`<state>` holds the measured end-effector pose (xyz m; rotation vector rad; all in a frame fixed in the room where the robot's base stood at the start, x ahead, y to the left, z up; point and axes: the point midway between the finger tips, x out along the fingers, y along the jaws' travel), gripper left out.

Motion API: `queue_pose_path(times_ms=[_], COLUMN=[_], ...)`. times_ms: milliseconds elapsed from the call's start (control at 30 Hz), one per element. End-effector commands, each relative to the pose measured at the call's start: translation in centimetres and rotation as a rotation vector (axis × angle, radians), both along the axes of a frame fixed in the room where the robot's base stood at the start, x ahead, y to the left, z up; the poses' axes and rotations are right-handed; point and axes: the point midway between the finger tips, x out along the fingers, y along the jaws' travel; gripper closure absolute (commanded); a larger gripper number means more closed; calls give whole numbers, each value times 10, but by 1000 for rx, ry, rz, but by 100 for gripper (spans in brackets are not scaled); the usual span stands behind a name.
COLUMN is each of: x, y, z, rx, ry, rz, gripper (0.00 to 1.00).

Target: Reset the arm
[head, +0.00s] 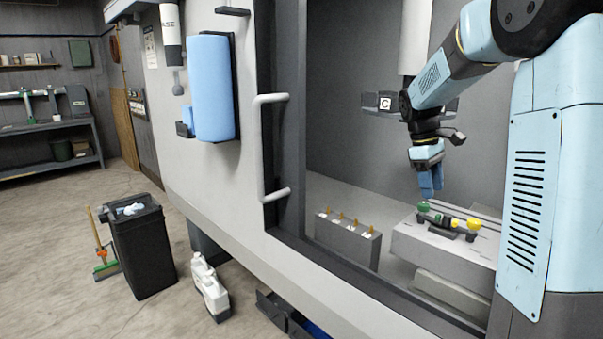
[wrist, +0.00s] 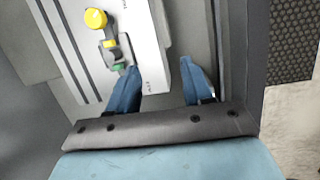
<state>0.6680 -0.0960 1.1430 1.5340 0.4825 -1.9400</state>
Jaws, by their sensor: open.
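My gripper (head: 431,190) points down inside the booth, above the left part of a pale block (head: 410,240). In the wrist view its two blue fingers (wrist: 162,82) stand apart with nothing between them. A small part with yellow and green ends (head: 449,219) lies in a dark holder on the pale block. In the wrist view the part (wrist: 110,44) lies to the left of the fingers, and its green end is close beside the left finger. I cannot tell from these frames whether they touch.
A grey rack (head: 345,243) with several orange-topped pegs stands left of the pale block. The booth opening has a dark frame and a white handle (head: 262,150). Outside are a black bin (head: 142,250), a white jug (head: 209,287) and a broom (head: 101,250). Open floor lies at left.

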Motion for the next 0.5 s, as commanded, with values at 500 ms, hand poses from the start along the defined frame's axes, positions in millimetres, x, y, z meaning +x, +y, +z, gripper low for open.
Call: queue_pose_path(times_ms=[500], x=[-115], y=[44], z=[49], rx=[101], ry=[-308], rz=[-252], gripper=[50])
